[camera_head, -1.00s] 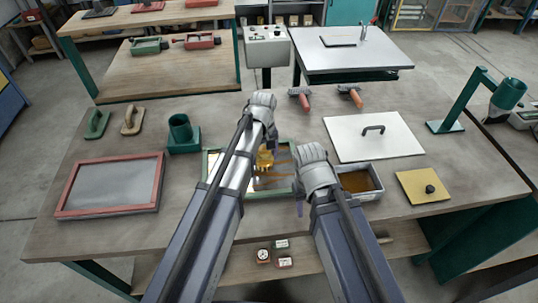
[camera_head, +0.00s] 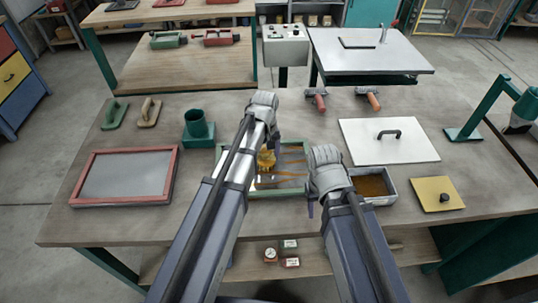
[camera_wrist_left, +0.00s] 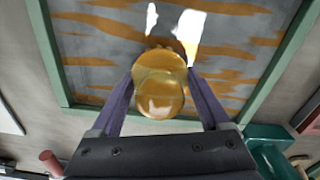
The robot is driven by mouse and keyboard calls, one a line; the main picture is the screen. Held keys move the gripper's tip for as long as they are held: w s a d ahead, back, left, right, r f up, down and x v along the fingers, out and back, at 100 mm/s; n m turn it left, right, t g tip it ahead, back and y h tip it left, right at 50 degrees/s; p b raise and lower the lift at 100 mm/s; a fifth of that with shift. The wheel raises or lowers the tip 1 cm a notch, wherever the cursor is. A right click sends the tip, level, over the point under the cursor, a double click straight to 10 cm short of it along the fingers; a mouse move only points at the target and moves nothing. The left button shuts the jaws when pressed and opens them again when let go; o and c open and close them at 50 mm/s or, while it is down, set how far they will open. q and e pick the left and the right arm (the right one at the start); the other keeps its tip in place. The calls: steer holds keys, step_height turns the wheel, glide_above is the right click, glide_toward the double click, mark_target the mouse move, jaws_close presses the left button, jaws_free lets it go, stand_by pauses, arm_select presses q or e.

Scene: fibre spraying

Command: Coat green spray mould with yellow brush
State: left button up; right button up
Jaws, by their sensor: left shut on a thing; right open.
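The green-framed mould (camera_head: 303,185) lies on the workbench, its pale inner surface marked with orange-brown streaks. My left gripper (camera_head: 268,147) is shut on the yellow brush (camera_head: 265,160), which is over the mould's left half. In the left wrist view the brush's round amber body (camera_wrist_left: 159,92) sits between the purple fingers and hides the contact below it; the streaked mould (camera_wrist_left: 100,45) spreads behind. I cannot tell whether the brush touches the surface. My right gripper (camera_head: 316,203) is open beside the mould's right edge; its fingers are mostly hidden by my arm.
A metal tray of brown stuff (camera_head: 372,186) is just right of my right gripper. A white lid (camera_head: 380,150), a yellow plate (camera_head: 432,190), a red-framed screen (camera_head: 125,176) and a green cup holder (camera_head: 198,130) surround the mould.

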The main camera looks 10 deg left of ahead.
arm_select(q)
steer(key=shift+s+a+r, duration=0.1)
steer(key=shift+s+a, duration=0.05)
steer(key=shift+a, duration=0.45)
steer(key=shift+s+a, duration=0.15)
steer(key=shift+a, duration=0.45)
steer(key=shift+s+a, duration=0.2)
steer(key=shift+a, duration=0.55)
steer(key=shift+s+a, duration=0.2)
steer(key=shift+a, duration=0.55)
steer(key=shift+s+a, duration=0.2)
steer(key=shift+a, duration=0.6)
steer(key=shift+s+a, duration=0.2)
steer(key=shift+a, duration=0.6)
steer(key=shift+r, duration=0.1)
arm_select(e)
steer(key=shift+r, duration=0.15)
arm_select(q)
step_height(320, 180, up, 6)
steer(key=p, duration=0.6)
arm_select(e)
step_height(320, 180, up, 6)
steer(key=shift+f, duration=0.1)
arm_select(q)
step_height(320, 180, up, 3)
steer(key=p, duration=0.3)
arm_select(e)
step_height(320, 180, up, 3)
